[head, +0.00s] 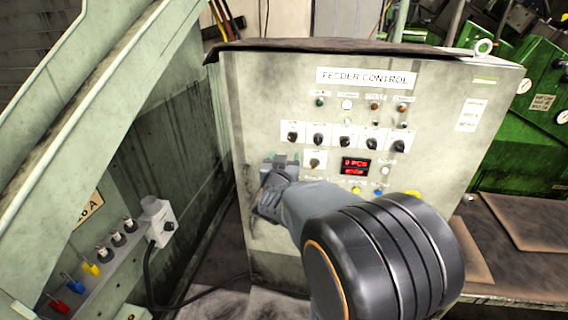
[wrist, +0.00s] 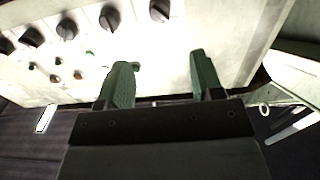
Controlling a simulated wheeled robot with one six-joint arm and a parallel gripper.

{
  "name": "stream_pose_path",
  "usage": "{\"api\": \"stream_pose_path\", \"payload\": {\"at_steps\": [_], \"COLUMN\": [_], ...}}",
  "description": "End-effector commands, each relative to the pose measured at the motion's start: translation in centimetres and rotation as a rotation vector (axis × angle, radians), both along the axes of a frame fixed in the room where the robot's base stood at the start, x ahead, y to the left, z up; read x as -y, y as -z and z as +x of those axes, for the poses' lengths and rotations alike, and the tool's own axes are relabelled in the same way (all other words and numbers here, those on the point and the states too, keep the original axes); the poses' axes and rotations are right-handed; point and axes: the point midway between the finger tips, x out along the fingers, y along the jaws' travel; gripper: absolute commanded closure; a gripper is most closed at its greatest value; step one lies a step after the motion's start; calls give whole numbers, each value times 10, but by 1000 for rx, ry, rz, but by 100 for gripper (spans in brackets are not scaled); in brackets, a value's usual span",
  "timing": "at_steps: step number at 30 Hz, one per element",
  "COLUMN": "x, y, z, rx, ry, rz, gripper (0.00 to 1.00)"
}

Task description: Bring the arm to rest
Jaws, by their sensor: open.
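My gripper (head: 281,160) is in front of the left side of the feeder control panel (head: 260,100), with my arm reaching in from the lower right. In the wrist view the two green fingers of my gripper (wrist: 158,75) stand apart, with nothing between them. Pale panel surface shows beyond the fingers. The picture does not show clearly whether a fingertip touches the panel. My arm hides the lower middle of the panel.
The panel carries several black knobs (head: 318,140), small lamps and a red display (head: 356,167). A sloped green chute (head: 90,110) and a grey socket box (head: 158,222) with a cable stand at left. Green machinery (head: 540,130) and a brown-topped bench (head: 520,225) are at right.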

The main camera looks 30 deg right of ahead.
Motion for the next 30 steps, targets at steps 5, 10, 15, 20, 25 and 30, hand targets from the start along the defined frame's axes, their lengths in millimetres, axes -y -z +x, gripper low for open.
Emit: {"api": "stream_pose_path", "payload": {"at_steps": [5, 10, 15, 20, 25, 30], "x": [-7, -8, -8, -8, -9, -31], "y": [0, 0, 0, 0, 2, 32], "z": [-8, -9, -9, -9, -8, 6], "rx": [-1, -1, -1, -1, 4, -85], "ry": [-1, 0, 0, 0, -8, -144], "rz": [0, -1, -1, -1, 22, 176], "gripper": [40, 40, 40, 40, 40, 40]}}
